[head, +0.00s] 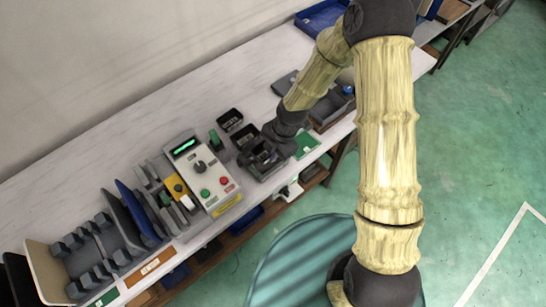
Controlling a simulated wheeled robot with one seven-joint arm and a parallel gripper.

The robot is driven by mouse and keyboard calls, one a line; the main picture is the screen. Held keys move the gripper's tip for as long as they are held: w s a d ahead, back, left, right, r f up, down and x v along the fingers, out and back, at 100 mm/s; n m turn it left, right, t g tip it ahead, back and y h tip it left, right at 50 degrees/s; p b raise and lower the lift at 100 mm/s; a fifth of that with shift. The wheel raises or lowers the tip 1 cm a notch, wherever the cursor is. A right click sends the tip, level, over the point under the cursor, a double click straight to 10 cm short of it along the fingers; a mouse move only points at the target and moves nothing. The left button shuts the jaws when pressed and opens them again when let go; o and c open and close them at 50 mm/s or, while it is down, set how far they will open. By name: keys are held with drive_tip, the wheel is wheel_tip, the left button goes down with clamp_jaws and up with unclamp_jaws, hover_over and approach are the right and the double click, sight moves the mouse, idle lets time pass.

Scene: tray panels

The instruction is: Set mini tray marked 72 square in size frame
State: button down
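My arm reaches down to the bench. My gripper (266,150), dark grey, is low over a dark grey frame-like fixture (259,171) right of the control box. The gripper covers much of this fixture, and its fingers blend with the dark parts there. I cannot tell whether it holds a tray or whether one lies in the fixture. Two small black open trays stand just behind: one at the back (230,120) and one nearer the gripper (245,137). No 72 marking is readable, so I cannot tell which tray bears it.
A grey control box (204,172) with a green display, knob and buttons stands left of the fixture. Further left are upright blue and grey panels (138,211) and a slotted rack (88,251). A green card (306,144) lies right of the gripper. The bench's back strip is clear.

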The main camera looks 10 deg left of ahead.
drive_tip(key=shift+f, duration=0.7)
drive_tip(key=shift+f, duration=0.1)
